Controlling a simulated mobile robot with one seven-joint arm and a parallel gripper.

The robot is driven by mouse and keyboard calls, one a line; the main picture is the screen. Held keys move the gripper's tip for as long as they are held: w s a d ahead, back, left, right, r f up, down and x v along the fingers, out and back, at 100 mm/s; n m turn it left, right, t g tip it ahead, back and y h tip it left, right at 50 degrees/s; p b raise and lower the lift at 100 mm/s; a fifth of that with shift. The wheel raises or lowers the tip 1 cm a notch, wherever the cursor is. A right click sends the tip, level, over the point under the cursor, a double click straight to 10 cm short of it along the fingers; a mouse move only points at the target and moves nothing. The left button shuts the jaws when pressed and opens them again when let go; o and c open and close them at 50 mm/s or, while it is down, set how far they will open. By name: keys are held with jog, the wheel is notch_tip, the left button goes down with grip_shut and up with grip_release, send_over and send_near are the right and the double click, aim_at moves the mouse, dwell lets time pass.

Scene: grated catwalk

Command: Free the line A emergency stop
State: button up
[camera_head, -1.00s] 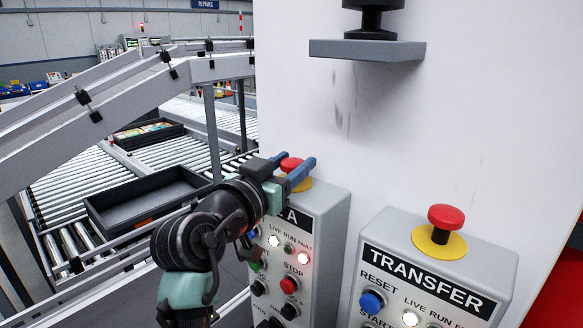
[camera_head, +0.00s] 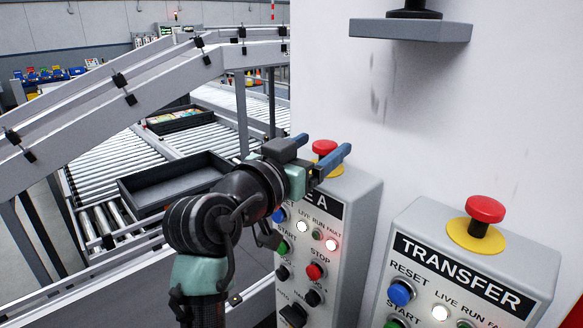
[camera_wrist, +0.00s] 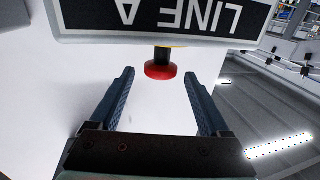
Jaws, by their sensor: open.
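The line A emergency stop (camera_head: 324,147) is a red mushroom button on a yellow base, on top of the grey LINE A box (camera_head: 357,215). In the wrist view the red button (camera_wrist: 160,71) shows below the LINE A label, between and just beyond my fingertips. My gripper (camera_head: 325,150) is open, with its blue fingers at the height of the button, and holds nothing. In the head view the fingers and my arm hide part of the button's base and the left part of the box's label. I cannot tell whether a finger touches the button.
The TRANSFER box (camera_head: 462,262) with its own red emergency stop (camera_head: 485,209) stands to the right. A grey shelf (camera_head: 411,30) juts from the white wall above. A roller conveyor with a dark tray (camera_head: 172,184) lies to the left.

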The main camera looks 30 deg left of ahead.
jog(key=s+a+b, duration=0.1)
jog(key=s+b, duration=0.2)
jog(key=s, duration=0.7)
jog(key=shift+s+a, duration=0.2)
jog(key=shift+s, duration=0.15)
